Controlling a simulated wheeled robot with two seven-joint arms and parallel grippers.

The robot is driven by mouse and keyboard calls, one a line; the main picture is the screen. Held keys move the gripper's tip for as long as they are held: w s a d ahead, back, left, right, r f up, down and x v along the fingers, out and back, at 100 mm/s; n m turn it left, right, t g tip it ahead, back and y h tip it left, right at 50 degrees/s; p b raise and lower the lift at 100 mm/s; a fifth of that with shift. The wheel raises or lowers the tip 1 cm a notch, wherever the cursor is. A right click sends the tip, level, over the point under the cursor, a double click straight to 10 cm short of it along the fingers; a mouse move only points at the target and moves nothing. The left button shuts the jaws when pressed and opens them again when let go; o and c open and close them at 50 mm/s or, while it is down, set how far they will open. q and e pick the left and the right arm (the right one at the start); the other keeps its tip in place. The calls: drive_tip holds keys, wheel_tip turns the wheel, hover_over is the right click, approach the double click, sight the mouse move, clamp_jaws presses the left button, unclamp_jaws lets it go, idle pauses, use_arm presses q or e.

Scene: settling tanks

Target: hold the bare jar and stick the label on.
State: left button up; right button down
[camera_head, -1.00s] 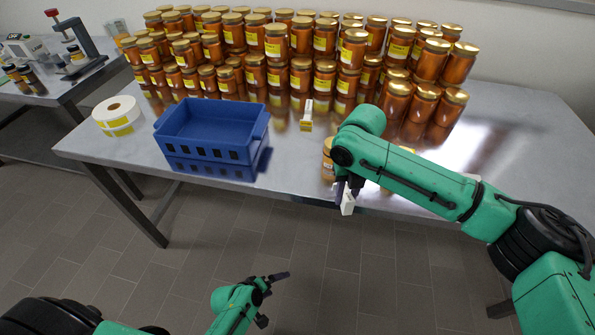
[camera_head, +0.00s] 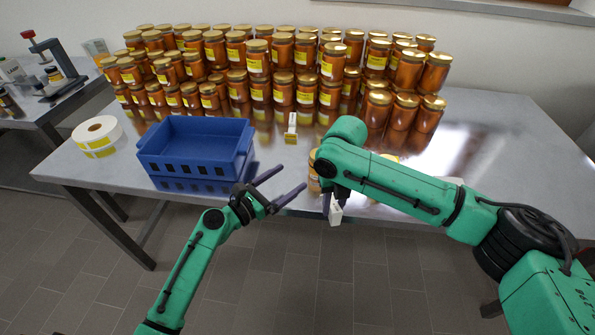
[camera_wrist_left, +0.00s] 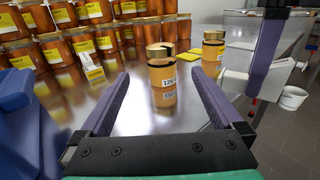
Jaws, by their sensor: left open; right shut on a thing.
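An amber jar with a gold lid (camera_head: 313,183) stands at the table's front edge, partly hidden behind my right arm. In the left wrist view this jar (camera_wrist_left: 163,98) is upright, with a small printed white mark and a dark band but no yellow label on the side I see. My left gripper (camera_head: 294,178) is open and empty just left of the jar; in its wrist view the fingers point at the jar, which stands beyond and between their tips. My right gripper (camera_head: 331,203) is shut on a small white piece (camera_head: 336,216), likely the label, in front of the table edge.
A second similar jar (camera_wrist_left: 212,54) stands behind, to the right. A blue crate (camera_head: 195,165) and a label roll (camera_head: 97,131) are on the left. A small white and yellow block (camera_head: 291,127) stands mid-table. Several rows of yellow-labelled jars (camera_head: 258,62) fill the back.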

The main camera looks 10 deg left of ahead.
sight(313, 162)
use_arm(q)
drive_tip(key=x, duration=1)
drive_tip(key=shift+w+d, duration=0.1)
drive_tip(key=shift+d, duration=0.1)
clamp_jaws()
unclamp_jaws()
drive_tip(key=v, duration=1.2)
drive_tip(key=shift+a, duration=0.1)
